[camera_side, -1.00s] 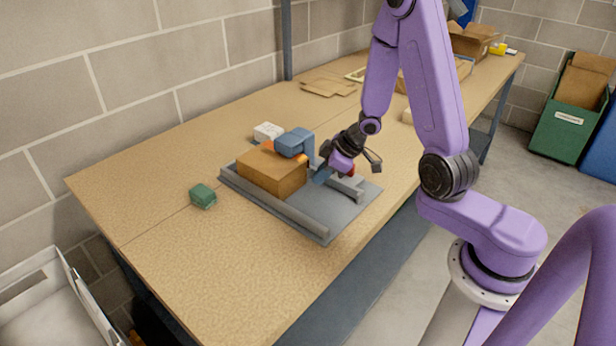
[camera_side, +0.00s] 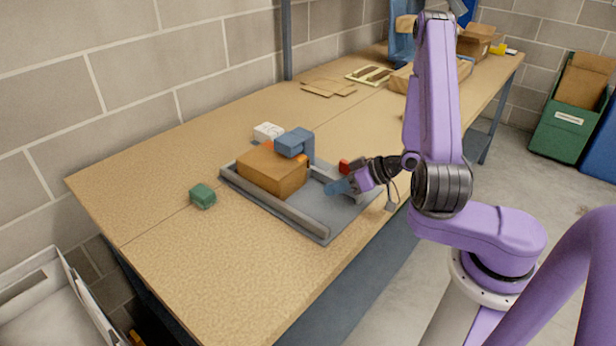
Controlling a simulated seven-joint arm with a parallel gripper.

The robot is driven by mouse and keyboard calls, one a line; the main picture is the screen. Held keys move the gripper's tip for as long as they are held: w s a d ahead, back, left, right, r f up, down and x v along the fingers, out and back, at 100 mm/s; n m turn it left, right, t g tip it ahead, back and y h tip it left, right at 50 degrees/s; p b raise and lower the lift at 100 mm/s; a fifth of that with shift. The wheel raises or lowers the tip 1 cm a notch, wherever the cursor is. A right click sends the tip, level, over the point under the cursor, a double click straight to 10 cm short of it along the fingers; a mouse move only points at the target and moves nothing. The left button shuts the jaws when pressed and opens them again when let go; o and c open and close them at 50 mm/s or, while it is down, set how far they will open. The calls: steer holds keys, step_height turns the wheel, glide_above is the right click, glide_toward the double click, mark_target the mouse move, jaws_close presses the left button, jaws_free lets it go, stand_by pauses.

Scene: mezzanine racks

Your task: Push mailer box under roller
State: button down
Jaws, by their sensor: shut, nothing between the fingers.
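The brown mailer box (camera_side: 270,172) lies on the grey tray-like base (camera_side: 318,232), at its left end. The blue roller housing (camera_side: 295,142) overhangs the box's back right corner, and a strip of orange shows at the box's top there. Whether the housing touches the box is hard to tell. My gripper (camera_side: 332,188) is shut and empty, low over the right part of the base. A clear gap separates it from the box. The roller's underside is hidden.
A green block (camera_side: 202,196) sits on the table left of the base. A white item (camera_side: 267,132) lies behind the box. A small red part (camera_side: 344,166) is behind my gripper. Flat cardboard (camera_side: 327,86) lies farther back. The table's front left area is clear.

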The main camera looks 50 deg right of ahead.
mark_target(298, 172)
steer(key=s+m+t, duration=0.1)
steer(key=m, duration=0.1)
steer(key=a+m+t, duration=0.1)
steer(key=m, duration=0.1)
steer(key=shift+s+a, duration=0.15)
steer(key=shift+s, duration=0.2)
steer(key=m, duration=0.1)
steer(key=s+m+t, duration=0.1)
steer(key=m, duration=0.1)
steer(key=a+m+t, duration=0.1)
steer(key=shift+s+r+m, duration=0.15)
steer(key=shift+s+m, duration=0.25)
steer(key=m+t, duration=0.1)
steer(key=m, duration=0.1)
steer(key=s+m+t+h, duration=0.1)
steer(key=m, duration=0.1)
steer(key=s+m+h, duration=0.1)
steer(key=shift+a+r+m+t, duration=0.15)
steer(key=shift+r+m+t, duration=0.25)
steer(key=m+h, duration=0.1)
steer(key=s+m+t, duration=0.1)
steer(key=m, duration=0.1)
steer(key=s+m+h, duration=0.1)
steer(key=shift+r+m+h, duration=0.3)
steer(key=shift+r, duration=0.05)
steer(key=shift+w+a, duration=0.1)
steer(key=shift+w, duration=6.9)
steer(key=shift+w+a, duration=0.1)
steer(key=shift+w, duration=1.7)
